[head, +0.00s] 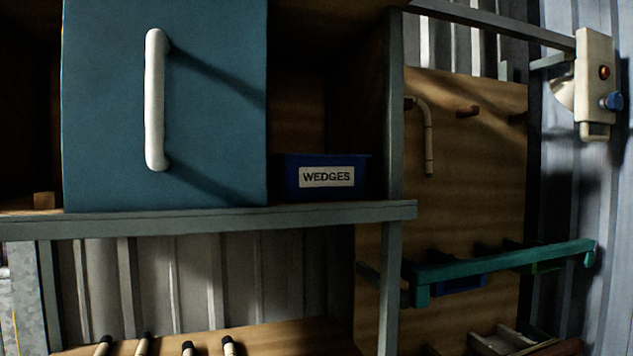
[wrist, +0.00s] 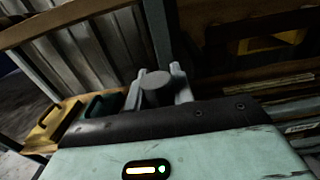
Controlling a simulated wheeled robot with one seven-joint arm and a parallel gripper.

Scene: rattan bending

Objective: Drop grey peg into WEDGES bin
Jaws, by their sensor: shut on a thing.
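The blue WEDGES bin (head: 290,180) stands on the shelf in the head view, right of the teal-blue cabinet door, with a white label on its front. Its inside is hidden from this low angle. My gripper (wrist: 158,84) shows only in the wrist view, with its two pale fingers closed on the grey peg (wrist: 156,79). The peg's round grey end faces the camera between the fingers. The WEDGES bin cannot be made out in the wrist view.
The grey shelf edge (head: 230,219) and an upright post (head: 392,110) border the bin's bay. A white-handled cabinet door (head: 215,120) is shut at left. A green rail (head: 505,261) juts out lower right. A yellow bin (wrist: 50,125) shows in the wrist view.

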